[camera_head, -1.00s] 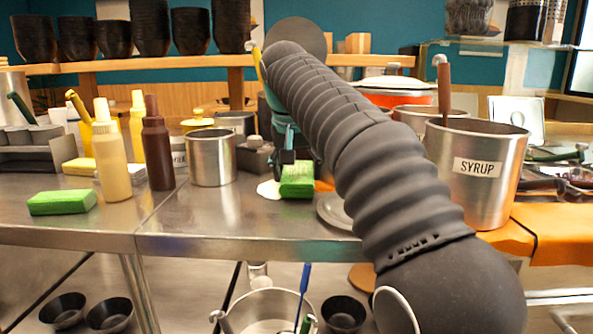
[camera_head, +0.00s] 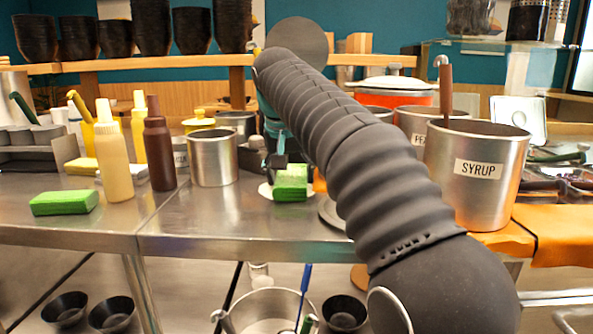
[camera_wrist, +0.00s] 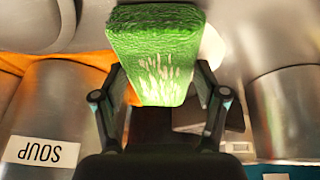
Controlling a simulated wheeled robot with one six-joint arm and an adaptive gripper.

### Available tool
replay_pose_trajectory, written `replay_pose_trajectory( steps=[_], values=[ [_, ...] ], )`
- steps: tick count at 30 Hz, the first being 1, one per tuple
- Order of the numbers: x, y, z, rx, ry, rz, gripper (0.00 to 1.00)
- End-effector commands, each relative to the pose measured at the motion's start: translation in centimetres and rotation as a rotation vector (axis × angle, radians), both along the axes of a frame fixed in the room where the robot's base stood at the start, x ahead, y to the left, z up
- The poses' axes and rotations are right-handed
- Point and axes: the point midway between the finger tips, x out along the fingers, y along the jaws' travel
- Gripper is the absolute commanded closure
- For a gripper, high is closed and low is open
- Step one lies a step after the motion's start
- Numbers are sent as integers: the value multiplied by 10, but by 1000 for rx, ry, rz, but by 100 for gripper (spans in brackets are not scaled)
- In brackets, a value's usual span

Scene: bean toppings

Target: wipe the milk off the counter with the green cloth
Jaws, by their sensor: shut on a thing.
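A thick green cloth (camera_head: 290,184), block-like, is held in my gripper (camera_head: 277,163) over the metal counter. The cloth fills the upper middle of the wrist view (camera_wrist: 155,35), with pale streaks on its face. My gripper (camera_wrist: 158,88) is shut on it, one finger at each side. White milk (camera_head: 265,190) lies on the counter under and around the cloth, showing at its left and right edges in the head view. The cloth covers the middle of the spill. A white patch shows right of the cloth in the wrist view (camera_wrist: 212,46).
A metal pot (camera_head: 212,160) stands left of the cloth, with brown (camera_head: 158,155) and cream (camera_head: 113,165) bottles beyond it. A second green block (camera_head: 63,202) lies far left. The syrup pot (camera_head: 476,190) stands right. The counter front (camera_head: 215,215) is clear.

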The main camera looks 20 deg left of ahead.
Motion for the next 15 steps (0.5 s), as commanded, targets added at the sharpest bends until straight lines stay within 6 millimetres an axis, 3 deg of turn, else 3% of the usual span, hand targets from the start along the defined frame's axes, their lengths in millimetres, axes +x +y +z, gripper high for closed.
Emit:
replay_pose_trajectory(
  steps=[15],
  values=[
    [-7, 30, 3, 1, -3, 0, 83]
  ],
)
